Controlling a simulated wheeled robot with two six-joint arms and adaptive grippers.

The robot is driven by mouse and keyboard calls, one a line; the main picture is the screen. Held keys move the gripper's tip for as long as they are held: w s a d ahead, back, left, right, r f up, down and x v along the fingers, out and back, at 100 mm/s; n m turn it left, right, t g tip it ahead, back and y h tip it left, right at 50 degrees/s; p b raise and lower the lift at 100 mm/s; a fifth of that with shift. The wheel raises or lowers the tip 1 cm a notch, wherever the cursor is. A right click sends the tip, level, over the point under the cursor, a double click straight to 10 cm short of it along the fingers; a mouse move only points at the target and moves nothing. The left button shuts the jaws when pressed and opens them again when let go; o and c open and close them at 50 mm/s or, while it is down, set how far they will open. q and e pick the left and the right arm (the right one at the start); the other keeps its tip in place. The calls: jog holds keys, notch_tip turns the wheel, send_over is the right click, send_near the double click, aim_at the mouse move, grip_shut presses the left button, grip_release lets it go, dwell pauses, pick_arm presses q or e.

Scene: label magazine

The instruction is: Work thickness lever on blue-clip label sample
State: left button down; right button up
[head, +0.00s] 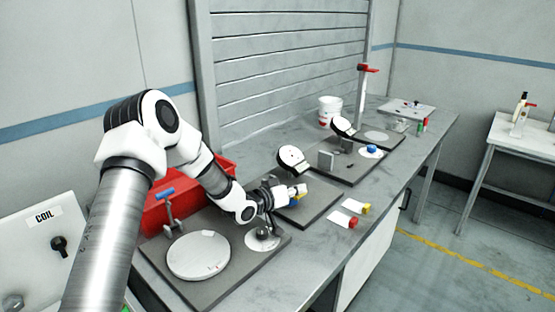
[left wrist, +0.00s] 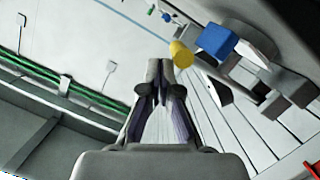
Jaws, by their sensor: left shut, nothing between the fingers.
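My left gripper (head: 294,191) is shut and empty, low over the middle dark plate (head: 318,212) of the bench, beside a dial gauge (head: 292,158). In the left wrist view its closed fingertips (left wrist: 159,68) are just short of a yellow cylindrical knob (left wrist: 180,54), apparently the lever's end; I cannot tell if they touch. A blue block (left wrist: 217,40), apparently the sample's clip, is right behind the knob. In the head view the gripper covers most of the gauge's foot and the sample. My right gripper is in neither view.
Cards with a yellow clip (head: 366,208) and a red clip (head: 354,221) lie by the bench's front edge. A plate with a round white disc (head: 198,254) is nearer. A second dial gauge (head: 342,127), a white tub (head: 330,109) and a red-topped stand (head: 363,90) are farther back. A red bin (head: 165,212) is behind my arm.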

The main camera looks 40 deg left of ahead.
pick_arm(q)
jog(key=s+r+p, duration=0.1)
jog(key=s+r, duration=0.5)
jog(key=s, duration=0.3)
jog(key=shift+s+d+r, duration=0.15)
jog(key=shift+s, duration=0.25)
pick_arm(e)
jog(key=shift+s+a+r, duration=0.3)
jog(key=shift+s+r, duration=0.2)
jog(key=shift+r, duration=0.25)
